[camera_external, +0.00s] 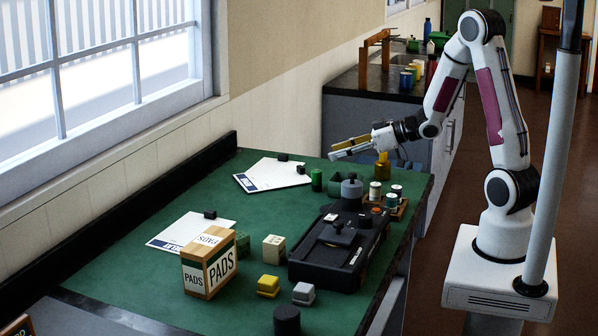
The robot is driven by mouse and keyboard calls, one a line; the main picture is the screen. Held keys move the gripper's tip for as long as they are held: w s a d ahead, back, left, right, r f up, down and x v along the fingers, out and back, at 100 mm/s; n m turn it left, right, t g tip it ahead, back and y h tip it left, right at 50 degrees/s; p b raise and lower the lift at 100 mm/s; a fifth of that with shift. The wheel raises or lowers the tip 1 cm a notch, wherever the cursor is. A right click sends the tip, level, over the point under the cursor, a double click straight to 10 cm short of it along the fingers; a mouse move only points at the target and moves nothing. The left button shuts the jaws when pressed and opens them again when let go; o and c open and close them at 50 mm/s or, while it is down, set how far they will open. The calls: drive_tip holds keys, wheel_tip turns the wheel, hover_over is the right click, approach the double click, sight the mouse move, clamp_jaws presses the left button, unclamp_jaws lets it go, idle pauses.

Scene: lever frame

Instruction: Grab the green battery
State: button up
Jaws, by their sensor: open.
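A small green cylinder (317,180), which looks like the green battery, stands upright on the green table top near its far side. It is between a white sheet on the left and a dark green open box (343,179) on the right. My gripper (340,150) is open and appears empty, with its fingers pointing left. In the picture it is above and slightly right of the green cylinder, apart from it. The exact height of my gripper over the table is hard to tell.
A yellow bottle-like object (382,166) stands below my wrist. A rack of small spools (394,204) and a black machine (340,250) are on the right. The middle is clear.

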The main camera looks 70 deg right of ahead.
approach(316, 175)
drive_tip(key=shift+w+d+f, duration=0.25)
drive_tip(key=shift+w+f, duration=0.1)
drive_tip(key=shift+w, duration=0.35)
drive_tip(key=shift+w+d+f, duration=0.3)
drive_tip(key=shift+w, duration=0.35)
drive_tip(key=shift+w+f, duration=0.15)
drive_tip(key=shift+f, duration=0.1)
drive_tip(key=shift+x, duration=1.1)
drive_tip(key=shift+x, duration=2.5)
drive_tip(key=shift+r, duration=0.1)
clamp_jaws()
